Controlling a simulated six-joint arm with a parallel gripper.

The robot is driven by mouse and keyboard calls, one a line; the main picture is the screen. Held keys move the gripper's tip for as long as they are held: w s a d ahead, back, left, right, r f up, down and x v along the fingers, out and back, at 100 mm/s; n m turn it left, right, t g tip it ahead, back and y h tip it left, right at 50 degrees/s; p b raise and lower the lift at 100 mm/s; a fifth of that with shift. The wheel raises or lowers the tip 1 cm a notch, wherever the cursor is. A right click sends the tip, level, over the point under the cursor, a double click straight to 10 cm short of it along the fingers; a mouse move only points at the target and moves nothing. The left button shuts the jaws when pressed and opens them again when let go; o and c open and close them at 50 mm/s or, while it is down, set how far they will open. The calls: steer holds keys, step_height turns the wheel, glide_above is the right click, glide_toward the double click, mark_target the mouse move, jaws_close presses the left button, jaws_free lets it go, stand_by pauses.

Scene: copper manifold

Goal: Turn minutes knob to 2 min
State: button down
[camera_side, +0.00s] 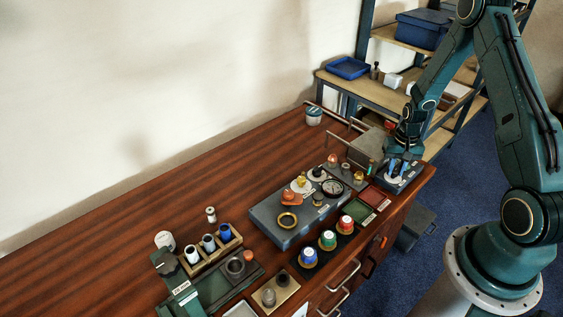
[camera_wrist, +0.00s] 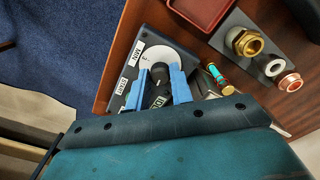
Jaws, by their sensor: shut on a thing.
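The minutes knob (camera_wrist: 160,73) is a dark knob on a round white dial (camera_wrist: 153,55), on a dark grey timer box (camera_wrist: 139,37) with small white labels; one reads MIN. My gripper (camera_wrist: 158,76) has its blue fingers on either side of the knob and is shut on it. In the side view my gripper (camera_side: 399,167) points down at the timer box (camera_side: 411,181) near the right end of the bench, and the knob is hidden. The knob's exact setting cannot be read.
Red and green trays (camera_side: 368,203) lie left of the timer box. A grey block with fittings (camera_side: 287,221) and several coloured cups (camera_side: 327,240) stand further left. In the wrist view, brass and copper fittings (camera_wrist: 245,42) and a striped cylinder (camera_wrist: 216,73) are close by.

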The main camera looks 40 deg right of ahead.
mark_target(395, 170)
steer(key=m, duration=0.3)
steer(key=shift+m, duration=2.3)
steer(key=c, duration=1.2)
jaws_free()
steer(key=shift+c, duration=0.2)
steer(key=shift+r, duration=0.15)
step_height(395, 170, up, 14)
steer(key=shift+f, duration=0.2)
